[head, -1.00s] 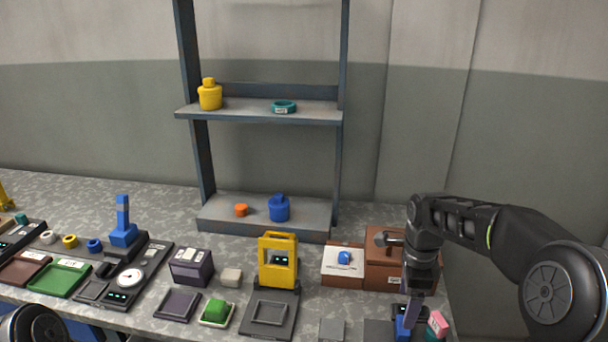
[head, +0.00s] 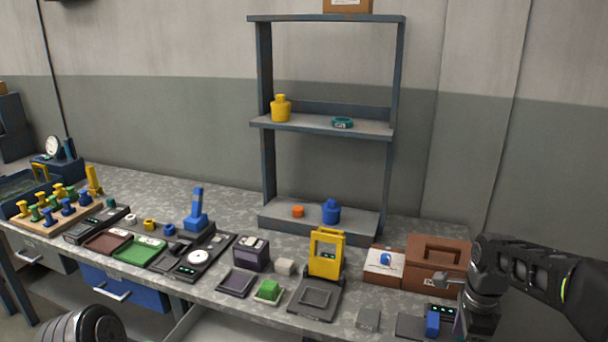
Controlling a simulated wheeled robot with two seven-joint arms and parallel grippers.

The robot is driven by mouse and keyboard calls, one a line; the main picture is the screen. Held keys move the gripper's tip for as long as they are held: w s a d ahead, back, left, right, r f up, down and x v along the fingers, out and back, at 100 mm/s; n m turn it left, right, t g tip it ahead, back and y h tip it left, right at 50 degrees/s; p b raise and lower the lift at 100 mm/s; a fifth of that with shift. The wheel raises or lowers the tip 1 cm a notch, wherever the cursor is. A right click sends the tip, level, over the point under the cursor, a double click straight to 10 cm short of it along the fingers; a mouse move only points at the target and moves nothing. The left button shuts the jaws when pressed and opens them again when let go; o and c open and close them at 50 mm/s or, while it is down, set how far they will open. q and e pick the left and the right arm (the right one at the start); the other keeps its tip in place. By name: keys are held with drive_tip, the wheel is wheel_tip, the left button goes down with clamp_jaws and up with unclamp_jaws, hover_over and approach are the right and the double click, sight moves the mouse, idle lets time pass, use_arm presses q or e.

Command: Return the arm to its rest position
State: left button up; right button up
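My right arm comes in from the right edge. Its wrist points down over the right front of the bench. The body of my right gripper (head: 476,322) runs to the bottom edge of the head view. Its fingertips do not show, so I cannot tell whether it is open or holds anything. My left gripper is out of view; only a dark rounded part of my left arm shows at the bottom left.
A blue block (head: 432,323) stands on a dark station just left of my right wrist. A brown toolbox (head: 436,262) and yellow frame (head: 326,254) stand nearby. A shelf rack (head: 263,170) rises behind. The bench (head: 150,195) holds several fixtures; air above its middle is clear.

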drive_tip(key=w+a+f+n+t+y, duration=0.1)
drive_tip(key=w+a+f+n+t, duration=0.2)
drive_tip(key=w+a+f+n, duration=0.5)
drive_tip(key=s+a+f+n+y, duration=0.1)
drive_tip(key=s+a+f+n, duration=0.45)
drive_tip(key=f, duration=0.25)
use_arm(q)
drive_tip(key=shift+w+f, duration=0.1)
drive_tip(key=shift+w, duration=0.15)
use_arm(e)
drive_tip(key=s+a+f+n+g, duration=0.1)
drive_tip(key=s+a+f, duration=0.3)
drive_tip(key=s, duration=0.4)
drive_tip(key=s+a+f+n+g+y, duration=0.1)
drive_tip(key=s+a+f+n, duration=0.1)
drive_tip(key=s+a+f, duration=0.2)
drive_tip(key=s+a+f+n+y, duration=0.1)
drive_tip(key=s+a+f+n, duration=0.1)
drive_tip(key=s+a+f, duration=0.2)
drive_tip(key=s+f, duration=0.3)
drive_tip(key=s, duration=0.5)
drive_tip(key=shift+s+g, duration=0.4)
drive_tip(key=shift+a+n, duration=0.1)
drive_tip(key=shift+n, duration=0.15)
